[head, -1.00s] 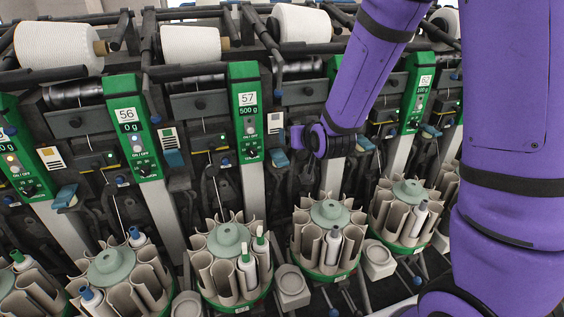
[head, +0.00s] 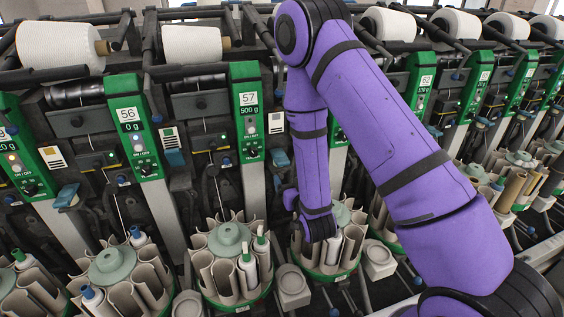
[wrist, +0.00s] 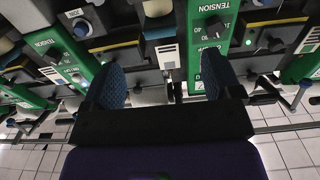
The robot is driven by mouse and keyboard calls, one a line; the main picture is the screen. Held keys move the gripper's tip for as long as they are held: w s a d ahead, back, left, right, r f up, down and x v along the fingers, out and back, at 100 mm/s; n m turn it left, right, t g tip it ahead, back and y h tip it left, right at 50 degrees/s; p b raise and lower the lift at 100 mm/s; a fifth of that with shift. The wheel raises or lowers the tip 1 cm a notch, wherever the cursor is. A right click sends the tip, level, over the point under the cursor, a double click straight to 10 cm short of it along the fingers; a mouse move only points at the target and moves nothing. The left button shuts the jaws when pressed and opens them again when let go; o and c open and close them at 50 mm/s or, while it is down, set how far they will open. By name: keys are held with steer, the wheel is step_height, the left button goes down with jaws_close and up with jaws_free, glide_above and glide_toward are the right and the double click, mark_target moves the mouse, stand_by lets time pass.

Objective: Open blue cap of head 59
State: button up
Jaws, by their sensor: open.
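My gripper (head: 318,228) hangs low at the end of my arm in the head view, in front of the winding units right of head 57 (head: 247,112) and above a round bobbin magazine. In the wrist view my gripper (wrist: 163,82) is open and empty, its two blue textured pads wide apart. The wrist view shows green head panels upside down, a blue knob (wrist: 82,28) at upper left and a white-labelled box (wrist: 167,52) between the fingers. I cannot read a number 59; my arm covers part of that row. Blue flap-like parts (head: 174,158) show by the nearer heads.
Bobbin magazines (head: 229,233) stand in a row along the machine front, close below my gripper. Several white yarn cones (head: 58,46) lie along the top. More green panels (head: 477,88) run off to the right. Tiled floor (wrist: 295,150) shows in the wrist view.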

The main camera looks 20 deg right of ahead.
mark_target(284, 165)
steer(key=w, duration=1)
steer(key=c, duration=1.3)
steer(key=shift+r, duration=0.1)
